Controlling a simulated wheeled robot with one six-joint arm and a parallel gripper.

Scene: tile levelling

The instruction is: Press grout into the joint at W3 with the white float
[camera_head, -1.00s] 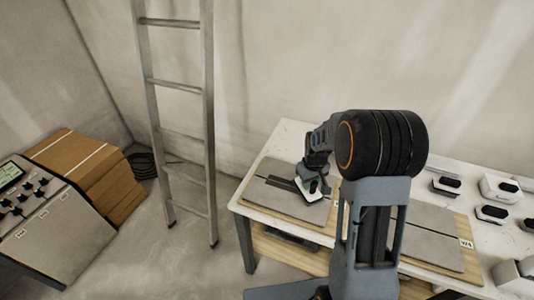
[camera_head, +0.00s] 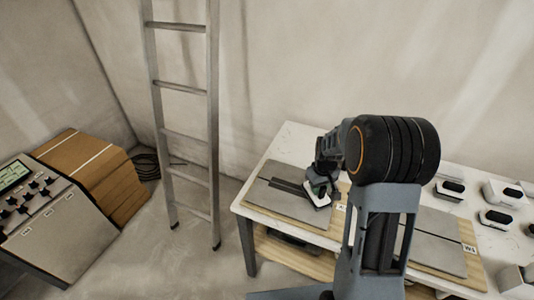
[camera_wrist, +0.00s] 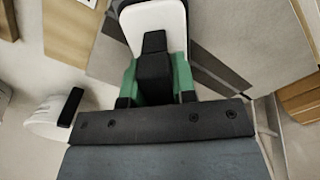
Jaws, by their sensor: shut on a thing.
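My gripper (camera_head: 316,188) is shut on the black handle (camera_wrist: 153,62) of the white float (camera_head: 321,199). Its green fingers and the float's white body (camera_wrist: 165,20) show in the wrist view. The float is over the right end of the left grey tile panel (camera_head: 294,204), near a partly hidden white label (camera_head: 341,208) whose text I cannot read. A dark joint (camera_head: 288,186) runs across this panel to the float, and shows as a dark strip in the wrist view (camera_wrist: 222,72). Whether the float touches the panel is unclear.
Another tile panel (camera_head: 432,243) with a label that looks like W4 (camera_head: 469,248) lies to the right, partly behind my arm. Several white blocks with black tops (camera_head: 500,218) stand on the table's right. A ladder (camera_head: 184,130) and a control console (camera_head: 45,225) are at left.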

